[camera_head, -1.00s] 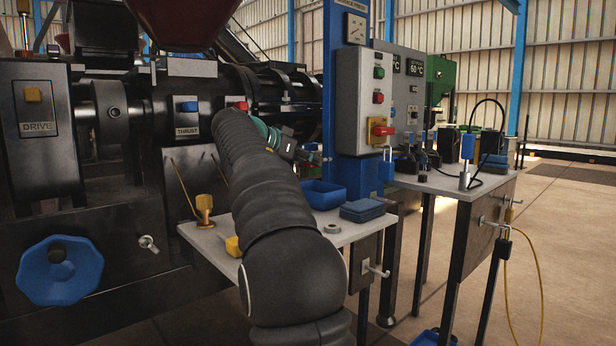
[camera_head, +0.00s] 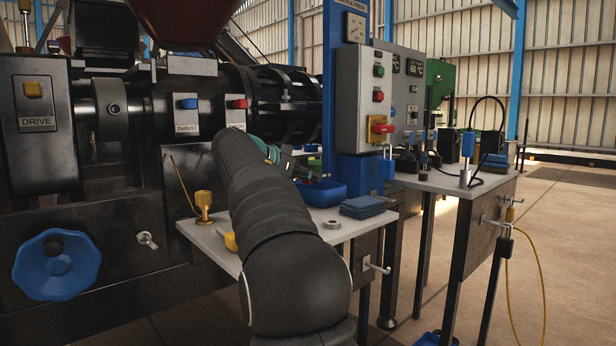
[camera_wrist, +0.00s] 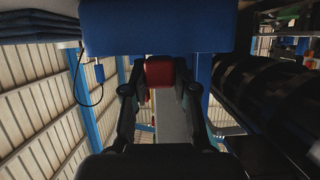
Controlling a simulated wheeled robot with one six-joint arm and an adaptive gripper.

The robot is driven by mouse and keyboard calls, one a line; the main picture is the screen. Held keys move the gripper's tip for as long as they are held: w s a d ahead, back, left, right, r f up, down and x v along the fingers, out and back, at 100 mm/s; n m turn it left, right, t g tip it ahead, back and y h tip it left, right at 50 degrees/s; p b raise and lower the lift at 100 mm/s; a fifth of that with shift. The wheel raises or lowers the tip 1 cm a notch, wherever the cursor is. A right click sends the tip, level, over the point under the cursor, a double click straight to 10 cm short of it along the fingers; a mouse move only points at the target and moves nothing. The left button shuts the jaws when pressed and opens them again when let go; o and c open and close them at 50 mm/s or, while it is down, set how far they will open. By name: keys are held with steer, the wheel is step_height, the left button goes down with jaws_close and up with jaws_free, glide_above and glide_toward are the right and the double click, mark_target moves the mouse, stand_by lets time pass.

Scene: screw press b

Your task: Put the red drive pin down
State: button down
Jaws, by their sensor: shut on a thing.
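My gripper (camera_wrist: 158,88) is shut on the red drive pin (camera_wrist: 158,71), whose red block end shows between the two fingers in the wrist view. The rest of the pin is hidden. In the head view, my arm hides most of the gripper, which is at the left end of the blue tray (camera_head: 326,195) on the pale side table. A large blue surface (camera_wrist: 158,27) fills the top of the wrist view, close beyond the pin; it looks like the tray. I cannot tell whether the pin touches it.
On the pale table (camera_head: 300,217) stand a brass-coloured pin with a yellow head (camera_head: 204,205), a grey ring (camera_head: 332,225) and a blue block (camera_head: 362,207). The blue column and grey control box (camera_head: 362,90) rise behind the tray. The dark press is at left.

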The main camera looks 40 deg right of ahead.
steer(key=shift+f, duration=0.25)
steer(key=c, duration=0.9)
jaws_free()
steer(key=shift+r, duration=0.1)
steer(key=shift+r+p, duration=0.5)
steer(key=shift+r, duration=0.05)
steer(key=p+v, duration=0.1)
steer(key=v, duration=1.1)
steer(key=shift+f, duration=0.1)
